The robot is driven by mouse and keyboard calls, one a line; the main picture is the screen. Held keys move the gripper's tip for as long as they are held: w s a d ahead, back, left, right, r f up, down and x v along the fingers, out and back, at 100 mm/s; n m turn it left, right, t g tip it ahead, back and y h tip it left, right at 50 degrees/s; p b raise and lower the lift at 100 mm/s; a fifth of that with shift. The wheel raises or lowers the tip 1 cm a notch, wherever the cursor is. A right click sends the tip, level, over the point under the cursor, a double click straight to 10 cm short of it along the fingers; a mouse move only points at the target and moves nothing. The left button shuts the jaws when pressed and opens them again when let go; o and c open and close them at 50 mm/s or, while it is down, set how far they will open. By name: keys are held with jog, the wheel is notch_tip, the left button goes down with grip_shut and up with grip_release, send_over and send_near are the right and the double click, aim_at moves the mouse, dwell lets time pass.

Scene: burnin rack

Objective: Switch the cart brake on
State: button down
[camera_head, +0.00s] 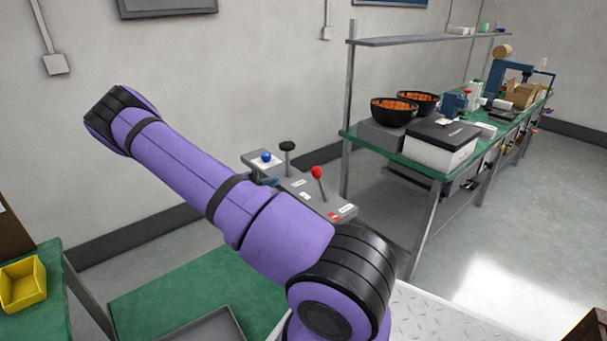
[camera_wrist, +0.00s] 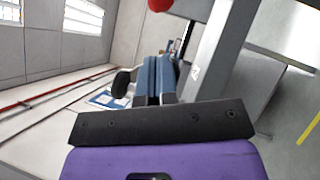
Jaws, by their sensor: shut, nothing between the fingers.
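A grey control panel (camera_head: 297,184) beyond my arm carries a red-knobbed lever (camera_head: 317,173) and a black-knobbed lever (camera_head: 287,146). It also has a small blue ball knob (camera_head: 266,157) on a white plate. Its labels are too small to read, so I cannot tell which control is the brake. In the wrist view my gripper (camera_wrist: 158,62) is shut and empty, its blue fingers together beside the panel (camera_wrist: 222,55). A black knob (camera_wrist: 121,83) is left of the fingers, and a red knob (camera_wrist: 160,4) is at the top edge. My arm hides most of the gripper in the head view.
A green-topped bench (camera_head: 412,164) at right holds black bowls (camera_head: 395,112), a white box with a black lid (camera_head: 440,150) and tools. A yellow bin (camera_head: 22,285) sits on a green surface at lower left. The wall is behind the panel; open floor lies right.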

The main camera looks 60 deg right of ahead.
aim_at(320, 185)
jog(key=x, duration=1)
dwell(0.3)
jog(key=shift+r, duration=0.15)
